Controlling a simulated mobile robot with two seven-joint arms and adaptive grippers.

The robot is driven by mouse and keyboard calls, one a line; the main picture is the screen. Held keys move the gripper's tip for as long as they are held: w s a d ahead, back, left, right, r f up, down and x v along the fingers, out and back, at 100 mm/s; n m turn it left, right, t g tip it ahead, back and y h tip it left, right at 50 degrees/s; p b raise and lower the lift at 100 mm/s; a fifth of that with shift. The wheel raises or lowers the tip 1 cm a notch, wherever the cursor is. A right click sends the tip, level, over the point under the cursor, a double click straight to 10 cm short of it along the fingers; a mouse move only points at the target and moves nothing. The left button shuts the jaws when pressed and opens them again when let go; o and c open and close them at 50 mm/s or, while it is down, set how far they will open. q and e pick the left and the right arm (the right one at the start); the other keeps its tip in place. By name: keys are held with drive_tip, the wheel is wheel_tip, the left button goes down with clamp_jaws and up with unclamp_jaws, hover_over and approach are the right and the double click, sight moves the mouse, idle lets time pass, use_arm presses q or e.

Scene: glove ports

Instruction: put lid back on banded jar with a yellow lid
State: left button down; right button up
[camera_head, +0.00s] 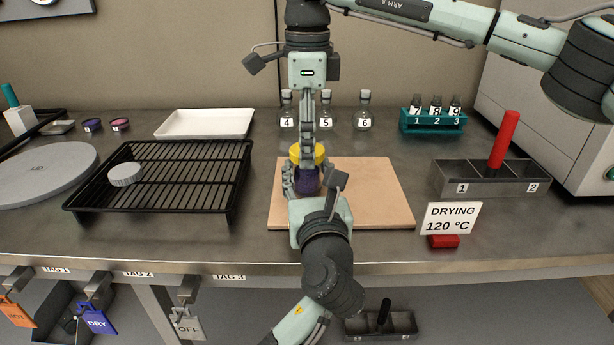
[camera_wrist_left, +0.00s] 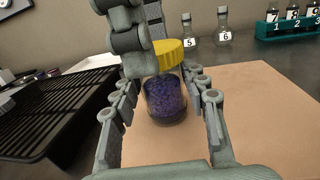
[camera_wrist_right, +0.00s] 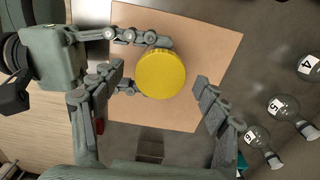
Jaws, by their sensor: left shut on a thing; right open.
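The jar (camera_head: 306,181) of dark purple contents stands upright on the tan board (camera_head: 375,195); it is clear glass in the left wrist view (camera_wrist_left: 166,101). The yellow lid (camera_head: 319,153) is at the jar's mouth, and it also shows in the left wrist view (camera_wrist_left: 170,55). I cannot tell whether it is fully seated. My left gripper (camera_head: 304,183) is shut on the jar's sides from the front. My right gripper (camera_head: 308,150) points down from above and is open. In the right wrist view the lid (camera_wrist_right: 161,74) lies between its spread fingers, with a gap on the right.
A black wire rack (camera_head: 165,180) with a small pale ribbed disc (camera_head: 125,174) stands left of the board. Flasks (camera_head: 364,110) and a teal vial rack (camera_head: 432,121) are behind. A grey bin with a red handle (camera_head: 503,140) and a drying sign (camera_head: 451,218) are right.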

drive_tip(key=shift+r, duration=0.15)
wheel_tip(320, 180, up, 12)
idle(0.4)
use_arm(q)
drive_tip(key=c, duration=0.7)
unclamp_jaws()
drive_tip(key=shift+c, duration=0.2)
drive_tip(key=shift+s, duration=0.1)
drive_tip(key=s, duration=0.4)
drive_tip(key=s+d, duration=0.1)
drive_tip(key=s, duration=0.6)
drive_tip(key=shift+s+d, duration=0.2)
drive_tip(key=shift+s, duration=0.2)
